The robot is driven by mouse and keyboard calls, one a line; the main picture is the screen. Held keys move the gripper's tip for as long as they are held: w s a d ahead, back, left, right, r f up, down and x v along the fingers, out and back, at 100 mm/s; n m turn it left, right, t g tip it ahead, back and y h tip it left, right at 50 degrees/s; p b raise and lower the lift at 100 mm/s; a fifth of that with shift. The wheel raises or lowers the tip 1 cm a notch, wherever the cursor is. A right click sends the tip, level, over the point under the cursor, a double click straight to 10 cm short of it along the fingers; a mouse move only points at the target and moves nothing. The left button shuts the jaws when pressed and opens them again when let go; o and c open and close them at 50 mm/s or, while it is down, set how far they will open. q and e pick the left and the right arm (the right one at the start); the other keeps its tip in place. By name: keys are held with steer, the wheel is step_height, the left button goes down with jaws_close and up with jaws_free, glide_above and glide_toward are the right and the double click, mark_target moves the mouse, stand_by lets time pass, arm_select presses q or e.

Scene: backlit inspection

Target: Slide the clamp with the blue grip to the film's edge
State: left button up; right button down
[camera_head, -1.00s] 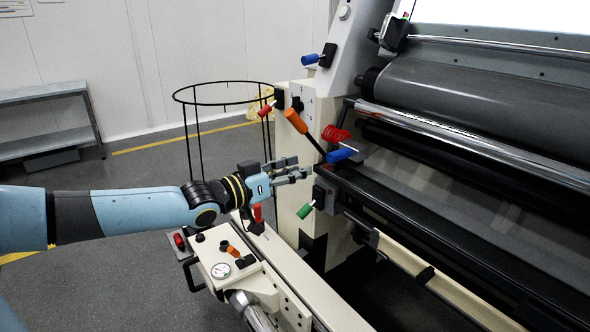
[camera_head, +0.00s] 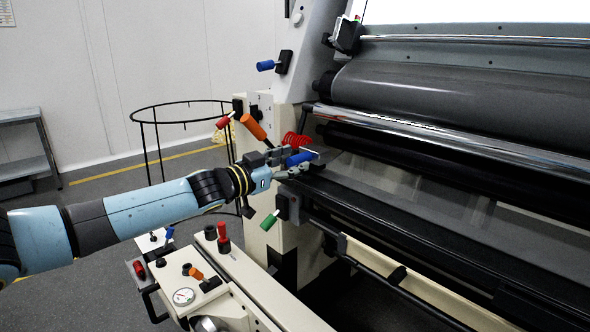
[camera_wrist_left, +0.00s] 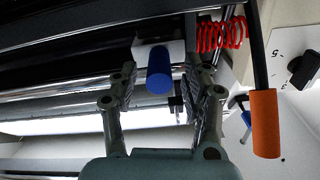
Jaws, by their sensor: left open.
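The clamp's blue grip (camera_head: 299,158) sticks out at the left end of the dark rail, below the rollers. In the left wrist view the blue grip (camera_wrist_left: 160,72) points toward me from a pale block (camera_wrist_left: 147,47). My left gripper (camera_head: 298,162) is open, with its fingers on either side of the blue grip; it also shows in the left wrist view (camera_wrist_left: 163,85). I cannot tell whether a finger touches it. A greyish see-through sheet, perhaps the film (camera_head: 400,180), hangs below the rollers; its edge is unclear. My right gripper is out of view.
An orange-handled lever (camera_head: 253,127) and a red coiled hose (camera_head: 295,140) sit close to my left gripper. A green handle (camera_head: 269,220) is just below it. Another blue handle (camera_head: 267,65) is higher on the frame. A wire hoop stand (camera_head: 150,140) stands behind my arm.

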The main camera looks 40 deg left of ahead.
arm_select(q)
steer(key=shift+w+d, duration=0.1)
steer(key=shift+w, duration=0.6)
jaws_close()
